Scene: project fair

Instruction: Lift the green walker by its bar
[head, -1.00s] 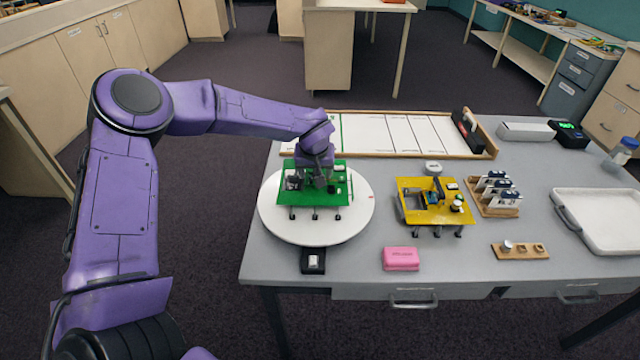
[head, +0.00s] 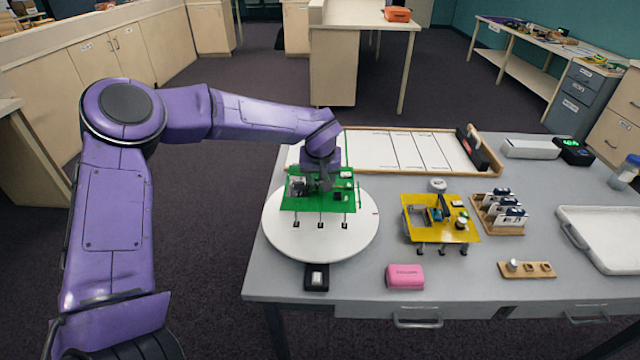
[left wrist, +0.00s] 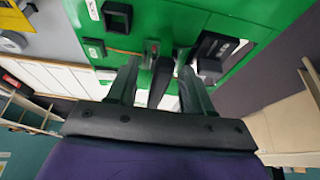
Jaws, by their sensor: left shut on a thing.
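The green walker (head: 295,203) is a flat green plate with small parts on top and thin legs below. It hangs a little above the white round disc (head: 285,240) on the table. My left gripper (head: 324,186) comes down on it from above and is shut on its bar; the fingers hide most of the bar in the head view. In the left wrist view the green plate (left wrist: 262,18) fills the top, and the dark bar (left wrist: 160,82) lies between the fingers of my left gripper (left wrist: 154,84). My right gripper is not in view.
A yellow walker (head: 470,232) stands right of the disc. A wooden-framed white track (head: 400,150) lies behind. A white tray (head: 590,215) is far right.

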